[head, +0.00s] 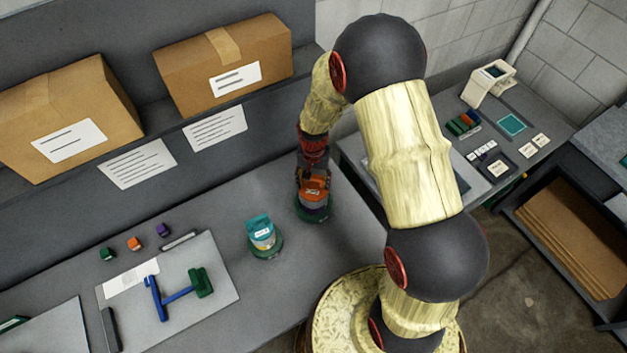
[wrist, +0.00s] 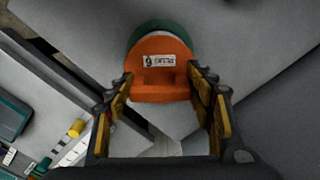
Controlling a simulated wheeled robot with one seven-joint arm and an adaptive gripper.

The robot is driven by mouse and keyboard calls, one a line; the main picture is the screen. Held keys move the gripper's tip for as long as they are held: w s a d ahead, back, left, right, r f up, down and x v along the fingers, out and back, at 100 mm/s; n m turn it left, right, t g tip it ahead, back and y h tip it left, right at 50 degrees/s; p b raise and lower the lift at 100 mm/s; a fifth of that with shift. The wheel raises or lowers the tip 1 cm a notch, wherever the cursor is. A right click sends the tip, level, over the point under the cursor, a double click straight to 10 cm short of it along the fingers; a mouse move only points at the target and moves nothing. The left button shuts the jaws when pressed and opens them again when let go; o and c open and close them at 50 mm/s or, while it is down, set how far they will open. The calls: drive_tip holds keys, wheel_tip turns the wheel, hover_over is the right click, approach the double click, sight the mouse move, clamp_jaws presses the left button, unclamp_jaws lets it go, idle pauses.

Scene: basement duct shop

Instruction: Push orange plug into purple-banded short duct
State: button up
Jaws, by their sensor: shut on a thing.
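My gripper (head: 314,172) points down over the grey bench and is shut on the orange plug (head: 315,190). In the wrist view the plug (wrist: 160,66) has a small white label and sits between the yellow finger pads. A green round base (head: 314,213) shows directly below the plug in the head view; its green rim (wrist: 160,28) shows behind the plug in the wrist view. A thin pale band lies between plug and rim. I cannot tell how deep the plug sits. No purple band is visible here; the gripper and plug hide much.
A teal plug (head: 259,226) stands on another green base (head: 266,248) to the left. Small green (head: 107,254), orange (head: 134,243) and purple (head: 163,230) blocks lie farther left, by a pale board (head: 215,285) with blue and green tools. Cardboard boxes (head: 225,62) stand on the shelf behind.

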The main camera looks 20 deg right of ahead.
sight(314, 187)
drive_tip(key=o, duration=1.9)
wheel_tip(314, 187, up, 12)
drive_tip(key=shift+f, duration=0.1)
